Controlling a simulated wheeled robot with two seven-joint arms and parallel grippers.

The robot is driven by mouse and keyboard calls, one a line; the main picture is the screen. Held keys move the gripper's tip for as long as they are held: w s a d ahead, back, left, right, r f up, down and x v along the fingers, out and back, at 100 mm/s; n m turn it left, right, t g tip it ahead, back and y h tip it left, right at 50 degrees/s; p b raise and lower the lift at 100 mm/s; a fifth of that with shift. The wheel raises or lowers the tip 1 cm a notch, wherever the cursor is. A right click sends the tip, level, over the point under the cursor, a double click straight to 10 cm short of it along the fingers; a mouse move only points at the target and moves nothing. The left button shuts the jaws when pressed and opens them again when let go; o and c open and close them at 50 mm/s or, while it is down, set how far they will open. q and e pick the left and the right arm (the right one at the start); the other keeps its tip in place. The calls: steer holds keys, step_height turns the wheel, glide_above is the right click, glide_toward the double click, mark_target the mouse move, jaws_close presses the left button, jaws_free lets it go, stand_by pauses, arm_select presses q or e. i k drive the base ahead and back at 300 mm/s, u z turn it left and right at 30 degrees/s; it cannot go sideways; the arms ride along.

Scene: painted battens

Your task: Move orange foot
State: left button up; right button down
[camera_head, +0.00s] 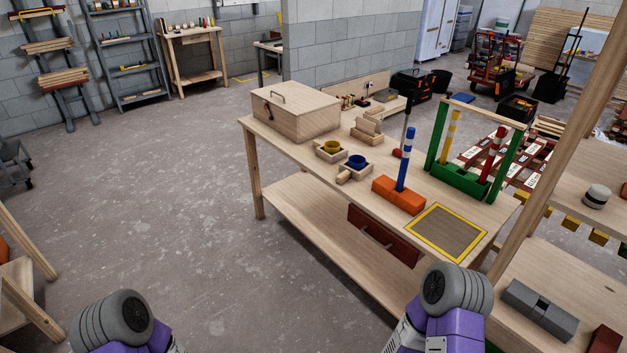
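The orange foot (388,190) is a long block near the front edge of the workbench. A blue batten with white bands (404,165) stands upright at it, seemingly set in its top. Just right of the foot, at the bench's near right corner, lies a brown square pad with a yellow border (447,231). The foot is beside the pad, off it. Both my arms show only as purple and grey links at the bottom left and bottom right. Neither gripper is in view.
Behind the pad stands a green rack (436,140) with a yellow batten (451,136) and a red-and-white batten (492,155). Left of the foot are small wooden holders with a blue ring (357,162) and a yellow ring (331,147), then a wooden box (290,112). A wooden post (560,140) rises at right.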

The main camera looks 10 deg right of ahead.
mark_target(410, 202)
steer(key=u, duration=0.65)
steer(key=i, duration=2.3)
steer(key=z, duration=0.95)
